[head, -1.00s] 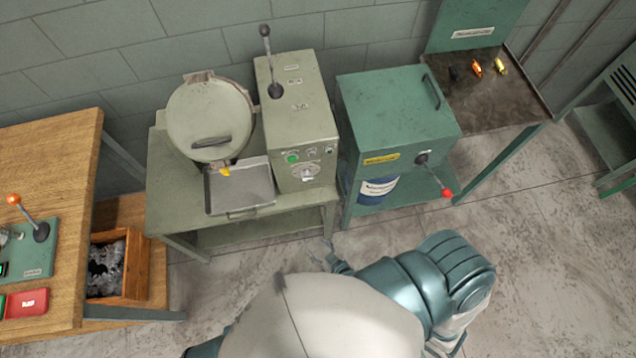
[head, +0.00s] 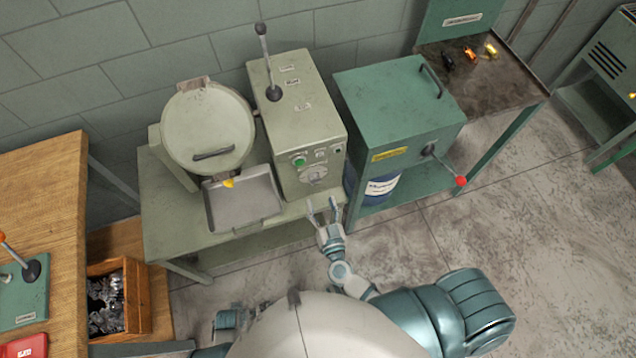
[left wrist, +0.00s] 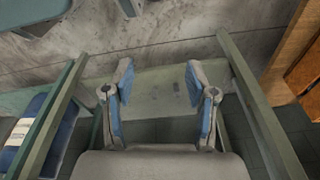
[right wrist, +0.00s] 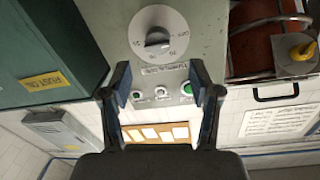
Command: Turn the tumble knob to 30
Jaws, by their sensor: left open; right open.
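The tumble knob, a dark pointer on a round pale dial (right wrist: 158,36), sits on the grey-green machine's front panel, with small numbers around its rim; I cannot clearly read which one it points to. It also shows small in the head view (head: 313,174). My right gripper (head: 323,211) is open and empty, a little below and in front of the dial. In the right wrist view its open fingers (right wrist: 159,84) frame the panel just below the knob, apart from it. My left gripper (left wrist: 158,72) is open and empty in the left wrist view.
A green button (head: 299,161) and small switches sit above the dial. A metal tray (head: 245,200) is left of it. A green cabinet (head: 390,105) with a red-tipped lever (head: 460,181) stands right. A wooden bench (head: 40,190) is at left. Open floor lies right.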

